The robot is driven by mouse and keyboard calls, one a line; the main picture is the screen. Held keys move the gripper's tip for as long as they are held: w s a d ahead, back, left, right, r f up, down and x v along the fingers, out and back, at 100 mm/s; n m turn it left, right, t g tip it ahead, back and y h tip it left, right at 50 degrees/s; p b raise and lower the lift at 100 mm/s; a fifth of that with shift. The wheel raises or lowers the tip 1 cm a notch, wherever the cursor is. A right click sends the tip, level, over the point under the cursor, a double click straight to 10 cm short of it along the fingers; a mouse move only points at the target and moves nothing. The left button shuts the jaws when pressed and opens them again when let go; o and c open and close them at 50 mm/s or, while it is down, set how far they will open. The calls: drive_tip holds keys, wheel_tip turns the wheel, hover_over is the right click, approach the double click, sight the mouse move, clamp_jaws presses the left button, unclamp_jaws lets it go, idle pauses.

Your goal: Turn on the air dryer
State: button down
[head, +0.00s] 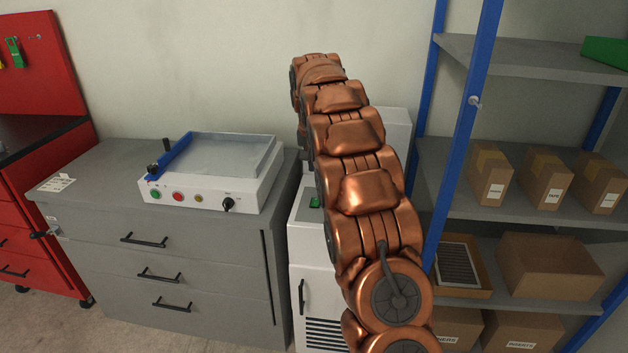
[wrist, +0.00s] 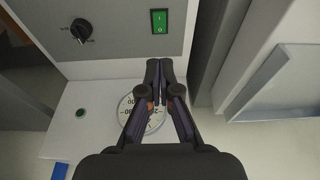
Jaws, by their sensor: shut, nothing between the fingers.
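The air dryer appears to be the white cabinet (head: 318,278) between the grey drawer unit and the shelf, partly hidden behind my copper arm. A green switch (head: 314,202) shows on its upper part. In the wrist view a lit green rocker switch (wrist: 159,21) marked I and O sits on a grey panel (wrist: 120,45). A black knob (wrist: 80,31) is left of it. A round gauge (wrist: 130,103) lies partly behind my fingers, with a small green button or lamp (wrist: 81,113) to its left. My gripper (wrist: 160,64) is shut and empty, just below the rocker, contact unclear.
A white box former (head: 215,190) with coloured buttons stands on the grey drawer unit (head: 185,250). A blue-framed shelf (head: 455,150) with cardboard boxes stands close on the right. A red cabinet (head: 35,200) is at the far left.

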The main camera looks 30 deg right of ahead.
sight(315, 203)
drive_tip(key=x, duration=0.4)
drive_tip(key=p+x, duration=0.1)
drive_tip(key=x, duration=0.2)
drive_tip(key=s+p+x, duration=0.1)
drive_tip(key=x, duration=0.3)
drive_tip(key=shift+w+a+f, duration=0.1)
drive_tip(key=shift+a+f, duration=0.15)
drive_tip(key=shift+f, duration=0.85)
drive_tip(key=shift+f, duration=0.1)
